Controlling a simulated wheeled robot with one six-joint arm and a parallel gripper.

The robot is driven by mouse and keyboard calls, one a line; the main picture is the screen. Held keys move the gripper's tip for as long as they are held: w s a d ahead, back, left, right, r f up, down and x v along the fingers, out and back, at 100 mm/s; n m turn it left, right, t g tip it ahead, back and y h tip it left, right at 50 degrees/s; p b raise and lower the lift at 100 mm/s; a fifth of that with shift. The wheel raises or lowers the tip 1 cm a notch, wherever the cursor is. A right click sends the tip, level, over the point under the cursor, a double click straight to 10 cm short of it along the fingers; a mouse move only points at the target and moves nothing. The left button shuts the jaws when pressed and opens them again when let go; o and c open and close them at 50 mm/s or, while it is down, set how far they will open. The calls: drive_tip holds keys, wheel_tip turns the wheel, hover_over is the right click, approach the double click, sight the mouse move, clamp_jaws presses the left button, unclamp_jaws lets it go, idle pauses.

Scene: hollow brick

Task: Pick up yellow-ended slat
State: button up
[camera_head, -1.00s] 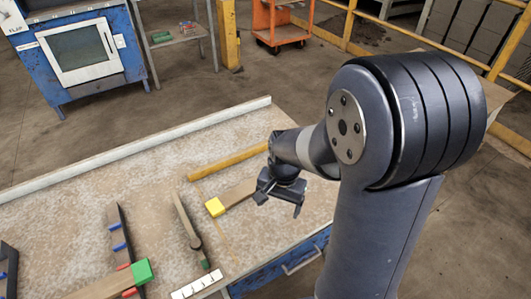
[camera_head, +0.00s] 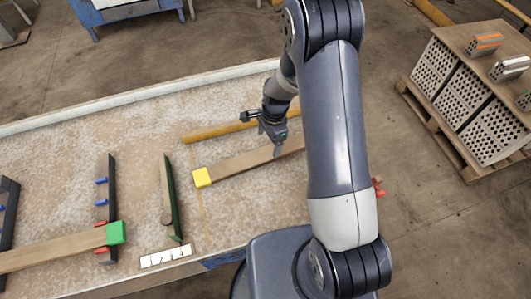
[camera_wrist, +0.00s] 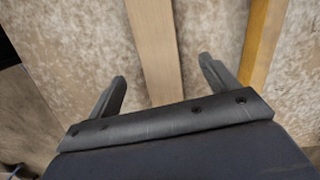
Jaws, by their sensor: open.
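The yellow-ended slat (camera_head: 237,165) is a flat wooden strip lying on the speckled worktable, with a yellow block (camera_head: 202,177) at its left end. Its right part passes behind my arm in the head view. My gripper (camera_head: 273,150) is open and empty over the slat, right of its middle. In the wrist view the slat (camera_wrist: 155,50) runs between the two spread fingers of my gripper (camera_wrist: 165,80). The yellow end is out of the wrist view. The gap between fingertips and slat is hard to judge.
A yellow-brown bar (camera_head: 215,131) lies close behind the slat and shows right of the fingers in the wrist view (camera_wrist: 260,45). A green-ended slat (camera_head: 60,249), dark racks (camera_head: 106,190) and a green-edged tool (camera_head: 168,200) lie left. A pallet of hollow bricks (camera_head: 470,95) stands right.

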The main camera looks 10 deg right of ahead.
sight(265, 153)
drive_tip(key=shift+s+a+f, duration=0.1)
drive_tip(key=shift+a+f, duration=0.1)
drive_tip(key=shift+f, duration=0.8)
drive_tip(key=shift+s+a+f, duration=0.15)
drive_tip(key=shift+a+f, duration=0.1)
drive_tip(key=shift+f, duration=0.8)
drive_tip(key=shift+s+a+f, duration=0.1)
drive_tip(key=shift+a+f, duration=0.1)
drive_tip(key=shift+f, duration=0.8)
drive_tip(key=shift+c, duration=0.3)
drive_tip(key=c, duration=1.2)
